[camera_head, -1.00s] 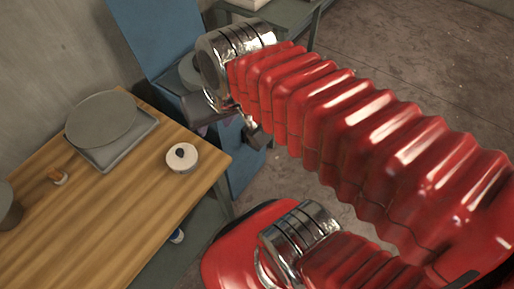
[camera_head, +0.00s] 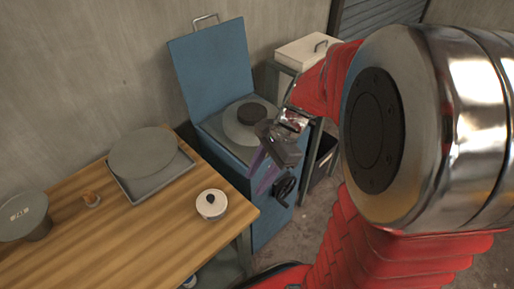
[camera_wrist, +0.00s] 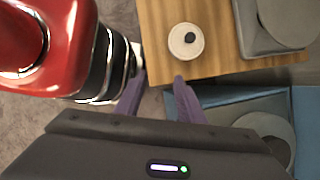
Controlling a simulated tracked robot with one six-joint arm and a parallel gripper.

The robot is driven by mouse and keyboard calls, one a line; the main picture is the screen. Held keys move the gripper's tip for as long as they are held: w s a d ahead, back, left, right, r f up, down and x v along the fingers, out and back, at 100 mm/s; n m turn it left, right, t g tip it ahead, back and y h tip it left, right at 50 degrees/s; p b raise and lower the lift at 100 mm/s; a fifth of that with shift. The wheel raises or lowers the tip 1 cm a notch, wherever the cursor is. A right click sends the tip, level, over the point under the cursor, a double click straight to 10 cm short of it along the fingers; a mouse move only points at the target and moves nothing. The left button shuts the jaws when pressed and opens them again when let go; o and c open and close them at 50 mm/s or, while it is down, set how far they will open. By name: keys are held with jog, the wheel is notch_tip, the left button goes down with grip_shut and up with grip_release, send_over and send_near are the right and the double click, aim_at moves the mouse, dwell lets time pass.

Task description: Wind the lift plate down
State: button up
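The blue cabinet (camera_head: 272,222) stands right of the wooden table with its lid (camera_head: 213,70) raised. A round grey plate (camera_head: 236,132) with a smaller dark disc (camera_head: 251,114) on it sits in the cabinet top; I take it for the lift plate. A black hand crank (camera_head: 284,190) is on the cabinet's front side. My gripper (camera_head: 263,176), with purple fingers, hangs just left of the crank and appears apart from it. In the wrist view my gripper (camera_wrist: 158,88) has its fingers spread with nothing between them. The round plate (camera_wrist: 264,126) is partly hidden there; I cannot make out the crank.
A white box (camera_head: 305,50) stands on a stand behind the cabinet.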

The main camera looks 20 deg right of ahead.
jog(key=w+d+f+m+t+y, duration=0.2)
jog(key=d+f+m+t+y, duration=0.15)
jog(key=d+f+m, duration=0.55)
jog(key=w+d+f+m+t+y, duration=0.2)
jog(key=d+f+m+y, duration=0.2)
jog(key=f+m, duration=0.8)
jog(key=m+t+h, duration=0.7)
jog(key=m+t, duration=0.4)
jog(key=m, duration=1.6)
send_near(288, 207)
jog(key=s+d, duration=0.1)
jog(key=s, duration=0.1)
jog(key=shift+w+d+f, duration=0.1)
jog(key=shift+f, duration=0.3)
jog(key=shift+w, duration=0.1)
jog(key=shift+x, duration=6.85)
jog(key=shift+r, duration=0.15)
jog(key=shift+c, duration=0.4)
